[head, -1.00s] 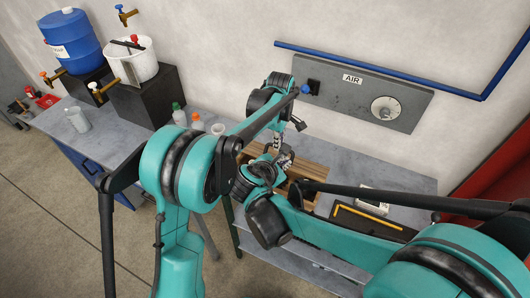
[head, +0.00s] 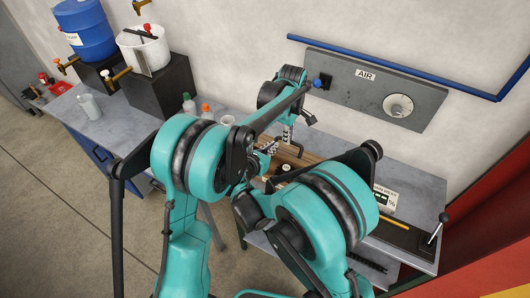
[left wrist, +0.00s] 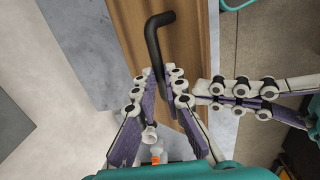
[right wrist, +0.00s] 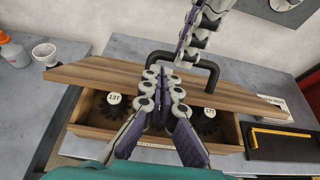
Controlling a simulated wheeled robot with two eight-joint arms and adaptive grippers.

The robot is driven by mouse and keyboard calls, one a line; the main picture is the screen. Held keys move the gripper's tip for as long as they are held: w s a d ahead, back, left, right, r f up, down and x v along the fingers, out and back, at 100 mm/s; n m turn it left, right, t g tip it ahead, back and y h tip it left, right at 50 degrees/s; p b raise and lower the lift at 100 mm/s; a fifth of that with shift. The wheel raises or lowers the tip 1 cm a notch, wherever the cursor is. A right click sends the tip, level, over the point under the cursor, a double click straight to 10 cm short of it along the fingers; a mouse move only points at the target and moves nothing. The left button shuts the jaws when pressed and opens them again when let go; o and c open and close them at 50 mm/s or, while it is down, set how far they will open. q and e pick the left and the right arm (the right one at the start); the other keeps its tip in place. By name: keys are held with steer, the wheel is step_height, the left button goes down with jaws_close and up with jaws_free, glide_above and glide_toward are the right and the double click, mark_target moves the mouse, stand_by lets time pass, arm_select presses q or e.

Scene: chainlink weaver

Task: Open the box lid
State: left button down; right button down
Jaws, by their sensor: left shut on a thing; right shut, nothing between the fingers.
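The wooden box (right wrist: 86,131) stands on the bench, its front part uncovered. Black gears with tags reading 13T (right wrist: 113,99) and 17T (right wrist: 209,112) show inside. The wooden lid (right wrist: 85,70) lies across the back part; whether it rests on the rim or is raised, I cannot tell. Its black handle (left wrist: 157,38) stands up from it. My left gripper (left wrist: 160,82) is shut on the handle; it also shows in the head view (head: 287,138). My right gripper (right wrist: 158,78) is shut and empty, over the box's opening in front of the lid.
A white cup (right wrist: 44,54) and an orange-topped bottle (right wrist: 12,50) stand left of the box. The wall with the AIR panel (head: 340,85) is close behind.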

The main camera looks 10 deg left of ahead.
arm_select(q)
steer(key=shift+w+d+f, duration=0.2)
steer(key=shift+d, duration=0.05)
arm_select(e)
steer(key=shift+x, duration=0.8)
steer(key=shift+f, duration=0.1)
